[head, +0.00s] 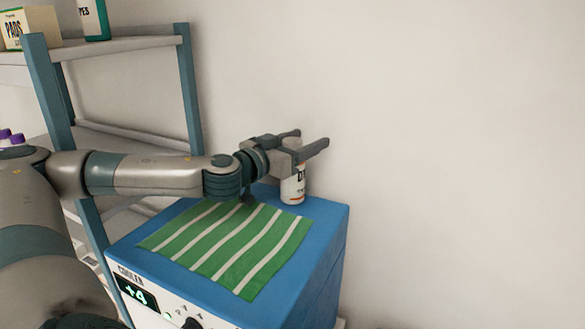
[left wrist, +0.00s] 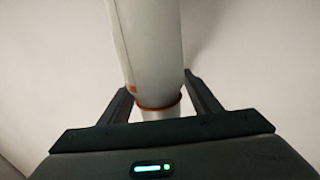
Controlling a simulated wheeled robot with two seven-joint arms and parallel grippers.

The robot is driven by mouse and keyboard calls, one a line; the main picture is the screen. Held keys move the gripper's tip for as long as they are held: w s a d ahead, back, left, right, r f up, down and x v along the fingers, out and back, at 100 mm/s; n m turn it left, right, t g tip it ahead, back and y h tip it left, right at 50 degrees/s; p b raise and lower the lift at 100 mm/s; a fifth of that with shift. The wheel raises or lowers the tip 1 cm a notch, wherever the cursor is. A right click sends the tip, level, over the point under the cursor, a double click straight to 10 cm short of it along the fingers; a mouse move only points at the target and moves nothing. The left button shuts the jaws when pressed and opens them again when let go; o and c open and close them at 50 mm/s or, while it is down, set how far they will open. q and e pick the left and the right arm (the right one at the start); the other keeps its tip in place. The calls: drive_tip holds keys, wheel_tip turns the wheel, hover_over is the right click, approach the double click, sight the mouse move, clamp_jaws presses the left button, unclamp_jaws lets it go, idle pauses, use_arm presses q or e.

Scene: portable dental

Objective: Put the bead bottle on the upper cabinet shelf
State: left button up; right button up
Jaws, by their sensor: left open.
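A white bottle (head: 293,190) with dark lettering and an orange line stands upright on the blue cooler's back corner; its label is partly hidden, so I cannot read whether it is the bead bottle. My left gripper (head: 314,138) is open at the bottle's upper part, its fingers pointing right. In the left wrist view, a white cylinder with an orange band (left wrist: 155,85) shows between the open fingers (left wrist: 160,90); contact cannot be told. The upper shelf (head: 140,43) of the teal-posted rack is at the upper left. My right gripper is not in view.
A green-striped cloth (head: 225,240) covers much of the cooler top (head: 325,215). A pads box (head: 28,28) and a teal-and-white wipes container (head: 93,20) stand on the upper shelf's left part; its right part is bare. A teal post (head: 188,85) stands between shelf and bottle.

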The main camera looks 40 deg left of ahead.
use_arm(q)
drive_tip(key=shift+c, duration=0.6)
clamp_jaws()
drive_tip(key=shift+w+r, duration=0.1)
drive_tip(key=shift+r, duration=0.1)
